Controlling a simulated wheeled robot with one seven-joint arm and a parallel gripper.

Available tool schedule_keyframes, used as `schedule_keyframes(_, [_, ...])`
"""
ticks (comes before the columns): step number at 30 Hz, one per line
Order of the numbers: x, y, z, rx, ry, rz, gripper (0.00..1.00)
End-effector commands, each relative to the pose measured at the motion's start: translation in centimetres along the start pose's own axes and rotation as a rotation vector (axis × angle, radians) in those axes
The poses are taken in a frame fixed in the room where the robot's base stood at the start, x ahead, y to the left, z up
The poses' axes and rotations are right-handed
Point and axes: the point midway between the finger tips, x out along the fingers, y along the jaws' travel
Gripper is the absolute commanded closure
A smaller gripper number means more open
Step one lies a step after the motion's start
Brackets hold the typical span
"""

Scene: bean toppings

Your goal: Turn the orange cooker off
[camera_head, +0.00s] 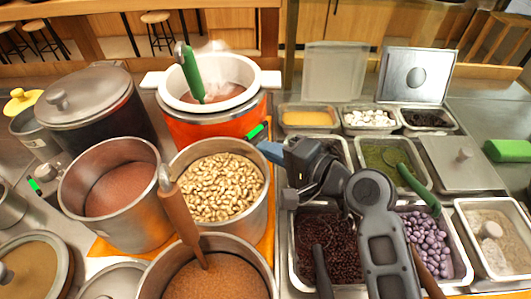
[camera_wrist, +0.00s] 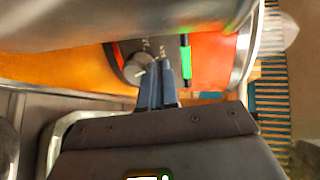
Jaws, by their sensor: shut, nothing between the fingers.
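The orange cooker (camera_head: 190,130) stands at the back centre in the head view, with a white rim, steaming reddish contents and a green-handled ladle in it. Its orange side also shows in the wrist view (camera_wrist: 212,62). A green lit bar (camera_head: 257,131) is on its right side, also in the wrist view (camera_wrist: 186,58). In the wrist view a round grey knob (camera_wrist: 137,68) is on a dark panel left of the bar. My gripper (camera_head: 263,146) is shut and empty; in the wrist view its fingertips (camera_wrist: 156,68) are just right of the knob. Whether they touch it is unclear.
A steel pot of beans (camera_head: 258,212) stands just in front of the cooker, close to my gripper. Topping trays (camera_head: 308,120) fill the counter at right. A dark lidded pot (camera_head: 95,105) with another green bar nearby (camera_head: 34,187) is at left.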

Motion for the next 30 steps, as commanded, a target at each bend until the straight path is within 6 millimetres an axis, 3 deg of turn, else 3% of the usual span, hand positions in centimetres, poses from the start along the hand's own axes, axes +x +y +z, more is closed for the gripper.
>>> schedule_keyframes(30, [0.06,0.36,1.10,0.001,-0.002,0.004,1.00])
